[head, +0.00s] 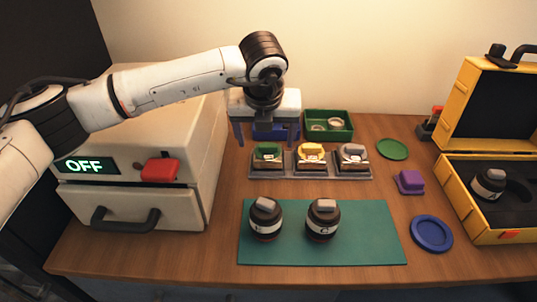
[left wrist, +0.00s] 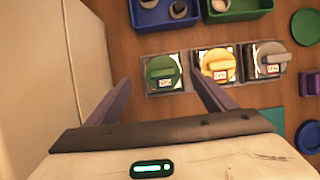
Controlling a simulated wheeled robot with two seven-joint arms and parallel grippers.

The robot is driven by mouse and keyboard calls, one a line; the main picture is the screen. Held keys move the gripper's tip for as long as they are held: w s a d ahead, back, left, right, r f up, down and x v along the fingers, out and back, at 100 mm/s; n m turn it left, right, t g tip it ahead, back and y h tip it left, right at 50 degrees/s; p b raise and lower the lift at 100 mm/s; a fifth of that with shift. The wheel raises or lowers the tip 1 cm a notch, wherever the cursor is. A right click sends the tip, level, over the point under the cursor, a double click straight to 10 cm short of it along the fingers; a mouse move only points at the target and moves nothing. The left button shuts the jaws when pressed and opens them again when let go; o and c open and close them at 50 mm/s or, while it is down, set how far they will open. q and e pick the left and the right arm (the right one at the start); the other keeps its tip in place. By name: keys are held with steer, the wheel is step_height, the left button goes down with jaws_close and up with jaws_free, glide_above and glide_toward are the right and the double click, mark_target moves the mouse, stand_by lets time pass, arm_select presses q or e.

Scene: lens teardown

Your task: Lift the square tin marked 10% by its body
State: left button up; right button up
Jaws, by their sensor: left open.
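Three square tins stand in a row on a dark tray (head: 311,177): one with a green round lid (head: 268,153), one with a yellow lid (head: 311,153), one with a grey lid (head: 352,154). They also show in the left wrist view as the green-lidded tin (left wrist: 163,70), the yellow-lidded tin (left wrist: 216,64) and the grey-lidded tin (left wrist: 269,60). Each bears a small label, too small to read surely. My right gripper is not in view.
A blue bin (head: 275,131) and a green bin (head: 343,134) with round parts stand behind the tins. A large box (head: 190,125) reading OFF is at left. Two black lens-like bodies stand on a teal mat (head: 370,240). A yellow case (head: 455,215) is at right.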

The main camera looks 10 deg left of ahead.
mark_target(268, 147)
arm_select(q)
steer(key=x, duration=0.3)
steer(key=p+x, duration=0.1)
steer(key=shift+d+f, duration=0.25)
steer(key=shift+w+f, duration=0.25)
steer(key=shift+f, duration=0.2)
steer(key=c, duration=1.2)
